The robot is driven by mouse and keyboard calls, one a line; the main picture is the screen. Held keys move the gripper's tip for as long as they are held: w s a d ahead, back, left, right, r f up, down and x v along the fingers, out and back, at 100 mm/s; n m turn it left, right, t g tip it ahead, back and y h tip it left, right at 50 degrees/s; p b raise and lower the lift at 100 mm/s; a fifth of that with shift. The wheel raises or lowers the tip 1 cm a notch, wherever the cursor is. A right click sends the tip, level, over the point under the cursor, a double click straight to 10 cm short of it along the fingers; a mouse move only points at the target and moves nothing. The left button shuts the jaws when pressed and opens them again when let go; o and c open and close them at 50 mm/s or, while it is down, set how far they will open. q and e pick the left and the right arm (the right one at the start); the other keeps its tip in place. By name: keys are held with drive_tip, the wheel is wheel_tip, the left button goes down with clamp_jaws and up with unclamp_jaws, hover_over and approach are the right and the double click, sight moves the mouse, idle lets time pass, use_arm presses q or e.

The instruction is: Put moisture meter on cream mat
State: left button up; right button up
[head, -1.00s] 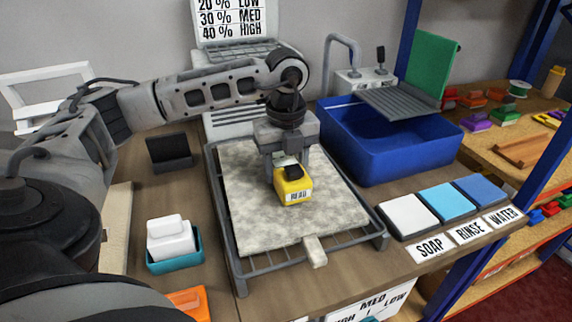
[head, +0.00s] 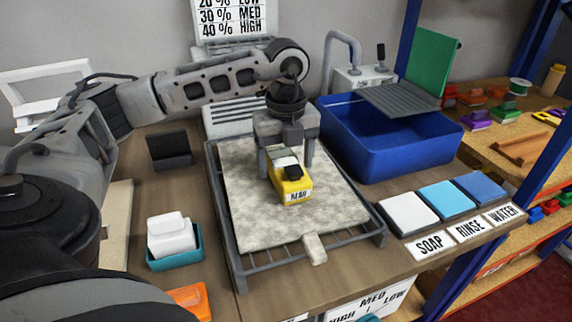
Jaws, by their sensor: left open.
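The yellow moisture meter (head: 294,191), with a black top part and a "READ" label, sits on the cream mat (head: 262,222). The mat lies on a grey wire rack. My left gripper (head: 287,168) is open over the mat, just behind and above the meter. Its two fingers point down, one on each side of the meter's rear part; I cannot tell whether they touch it. My right gripper is not in view.
A blue basin (head: 385,150) stands to the right of the rack (head: 236,270). White, light-blue and blue pads (head: 445,200) lie at the right front. A teal tray (head: 175,257) with a white block stands left. A black holder (head: 170,151) stands behind it.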

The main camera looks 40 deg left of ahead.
use_arm(q)
wheel_tip(320, 180, up, 11)
drive_tip(key=shift+f, duration=0.15)
idle(0.6)
